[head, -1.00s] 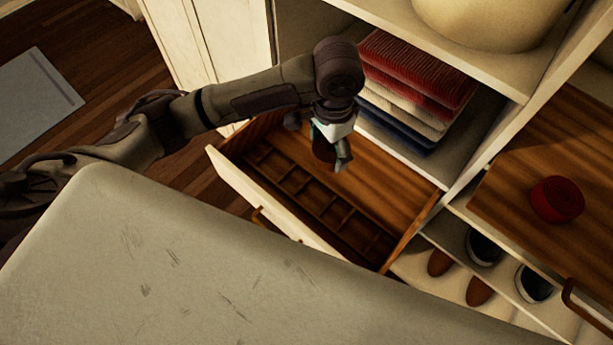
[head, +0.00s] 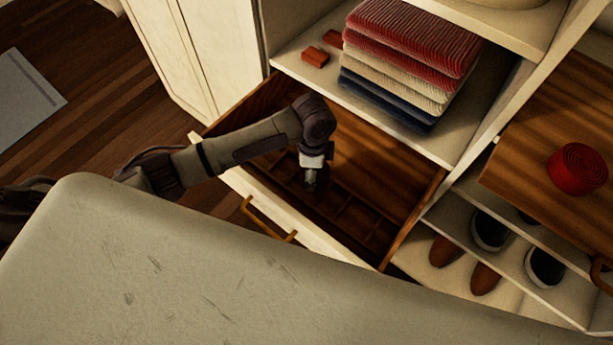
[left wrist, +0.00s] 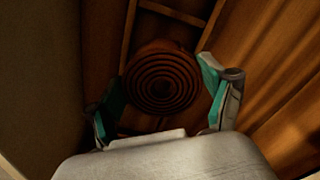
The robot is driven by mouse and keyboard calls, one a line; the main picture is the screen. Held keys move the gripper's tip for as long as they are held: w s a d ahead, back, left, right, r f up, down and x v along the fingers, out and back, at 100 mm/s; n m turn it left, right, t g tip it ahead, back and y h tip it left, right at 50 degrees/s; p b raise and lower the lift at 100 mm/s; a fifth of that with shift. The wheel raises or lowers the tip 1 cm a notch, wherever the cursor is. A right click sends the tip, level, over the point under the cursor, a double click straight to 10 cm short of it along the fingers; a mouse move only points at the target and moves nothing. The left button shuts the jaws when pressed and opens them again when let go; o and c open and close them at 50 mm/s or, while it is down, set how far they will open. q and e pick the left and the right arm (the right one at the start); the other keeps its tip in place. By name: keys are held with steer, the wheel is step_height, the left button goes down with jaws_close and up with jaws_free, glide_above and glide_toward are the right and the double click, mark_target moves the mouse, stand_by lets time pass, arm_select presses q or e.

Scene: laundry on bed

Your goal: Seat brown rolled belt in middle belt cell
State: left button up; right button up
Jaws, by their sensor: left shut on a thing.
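The brown rolled belt (left wrist: 162,84) is a dark spiral coil between the two teal-padded fingers of my left gripper (left wrist: 163,105) in the left wrist view. My left gripper (head: 313,181) is shut on it and points down inside the open drawer, over the row of belt cells (head: 345,215). In the head view the belt is hidden or lost in shadow. In the left wrist view, cell dividers (left wrist: 172,13) show beyond the coil. I cannot tell whether the belt touches the cell floor. My right gripper is not in view.
The drawer front (head: 240,190) with its handle faces the bed (head: 180,270). Folded clothes (head: 410,55) and small red-brown blocks (head: 316,56) sit on the shelf above. A red rolled belt (head: 577,168) lies on a wooden surface at right. Shoes (head: 488,229) stand below it.

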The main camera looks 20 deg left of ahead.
arm_select(q)
steer(key=shift+a+f, duration=0.4)
steer(key=shift+a, duration=0.25)
steer(key=shift+f, duration=2)
steer(key=shift+f, duration=0.1)
steer(key=o, duration=1.1)
steer(key=shift+o, duration=0.2)
step_height(320, 180, up, 12)
steer(key=shift+r+p, duration=0.1)
steer(key=shift+p, duration=0.4)
